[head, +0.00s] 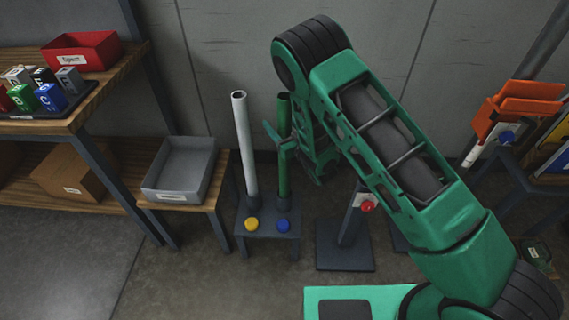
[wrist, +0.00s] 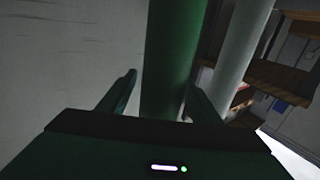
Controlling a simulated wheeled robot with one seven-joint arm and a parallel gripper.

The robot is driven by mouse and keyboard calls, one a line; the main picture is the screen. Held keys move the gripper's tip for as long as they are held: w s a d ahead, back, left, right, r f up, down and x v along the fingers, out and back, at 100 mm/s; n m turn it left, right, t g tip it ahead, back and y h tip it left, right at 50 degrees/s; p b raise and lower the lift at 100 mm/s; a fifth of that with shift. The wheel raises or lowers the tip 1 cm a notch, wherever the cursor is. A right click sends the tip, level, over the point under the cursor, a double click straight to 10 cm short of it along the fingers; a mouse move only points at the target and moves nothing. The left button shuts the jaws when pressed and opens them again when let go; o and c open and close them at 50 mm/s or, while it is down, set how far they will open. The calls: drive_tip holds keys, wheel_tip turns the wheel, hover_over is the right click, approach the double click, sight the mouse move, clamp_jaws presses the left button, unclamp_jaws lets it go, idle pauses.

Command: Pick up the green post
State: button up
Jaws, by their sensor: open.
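The green post (head: 284,178) stands upright in a dark socket on a small dark stand (head: 268,225). It stands just right of a white post (head: 244,145). My gripper (head: 282,143) is at the green post's upper half, and my arm comes down from the right. In the wrist view the green post (wrist: 172,60) rises between the two open fingers (wrist: 158,93). The fingers are on both sides of it, the right one very close to it. I cannot tell whether either finger touches. The white post (wrist: 238,60) is just beyond the right finger.
A grey tray (head: 176,197) sits on a low table to the left. A post with a red button (head: 367,206) stands to the right. A wall is close behind.

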drive_tip(key=shift+w, duration=0.15)
clamp_jaws()
drive_tip(key=shift+r, duration=0.15)
wheel_tip(320, 180, up, 18)
idle(1.1)
drive_tip(key=shift+a, duration=0.1)
